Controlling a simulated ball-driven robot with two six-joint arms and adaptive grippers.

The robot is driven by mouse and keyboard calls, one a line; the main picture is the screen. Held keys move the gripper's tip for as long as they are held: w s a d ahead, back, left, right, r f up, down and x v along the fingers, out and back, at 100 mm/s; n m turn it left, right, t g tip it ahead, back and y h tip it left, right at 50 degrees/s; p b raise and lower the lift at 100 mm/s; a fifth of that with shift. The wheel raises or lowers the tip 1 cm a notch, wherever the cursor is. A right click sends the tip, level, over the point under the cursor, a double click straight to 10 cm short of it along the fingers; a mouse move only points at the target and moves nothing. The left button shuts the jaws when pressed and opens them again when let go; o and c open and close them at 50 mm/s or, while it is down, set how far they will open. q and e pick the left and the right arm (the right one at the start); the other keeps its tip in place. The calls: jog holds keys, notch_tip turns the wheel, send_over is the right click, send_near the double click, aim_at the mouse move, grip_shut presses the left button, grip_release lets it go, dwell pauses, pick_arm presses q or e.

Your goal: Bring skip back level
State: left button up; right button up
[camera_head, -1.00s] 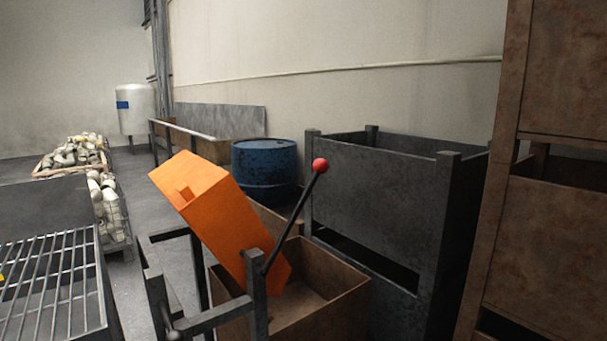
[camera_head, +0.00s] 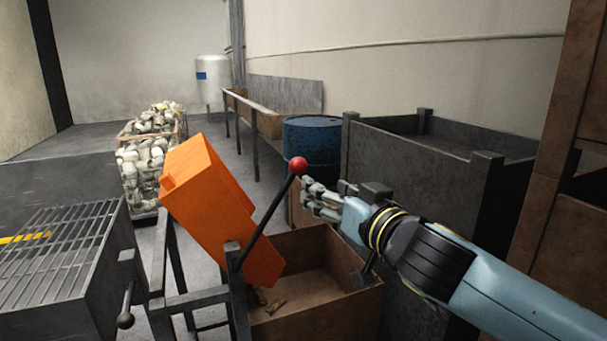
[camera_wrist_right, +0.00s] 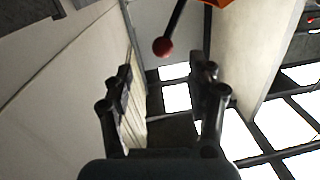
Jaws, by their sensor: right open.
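The orange skip (camera_head: 218,205) is tipped steeply on its dark frame, its lower end over a brown bin. A dark lever (camera_head: 268,220) with a red ball knob (camera_head: 298,165) rises from the skip's pivot and leans up to the right. My right gripper (camera_head: 308,190) is just right of and below the knob in the head view. In the right wrist view the knob (camera_wrist_right: 163,46) shows beyond the open fingers (camera_wrist_right: 163,82), between their lines, with nothing held. A corner of the skip (camera_wrist_right: 210,3) shows at the top there. My left gripper is not in view.
The brown bin (camera_head: 345,308) stands below the skip, with small pieces inside. A dark metal crate (camera_head: 425,175) is behind my right arm, and a blue drum (camera_head: 312,140) stands behind the knob. A grated table (camera_head: 60,250) is at the left.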

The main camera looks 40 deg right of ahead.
aim_at(302, 169)
jog(key=w+p, duration=0.1)
jog(key=w, duration=0.1)
jog(key=w+r+p, duration=0.1)
jog(key=w, duration=0.1)
jog(key=shift+w+d+r, duration=0.1)
jog(key=shift+w+r, duration=0.05)
jog(key=shift+r, duration=0.05)
jog(key=w, duration=0.2)
jog(key=w+p, duration=0.1)
jog(key=w, duration=0.2)
jog(key=shift+w+d+f+p, duration=0.15)
jog(key=shift+w+d+p, duration=0.15)
jog(key=shift+d+p, duration=0.1)
jog(key=shift+w+d+f, duration=0.1)
jog(key=shift+w, duration=0.4)
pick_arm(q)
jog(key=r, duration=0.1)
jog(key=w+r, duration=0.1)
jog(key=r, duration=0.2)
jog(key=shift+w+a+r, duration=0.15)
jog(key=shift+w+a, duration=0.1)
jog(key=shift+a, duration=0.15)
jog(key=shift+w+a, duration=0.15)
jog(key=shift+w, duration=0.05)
pick_arm(e)
grip_shut()
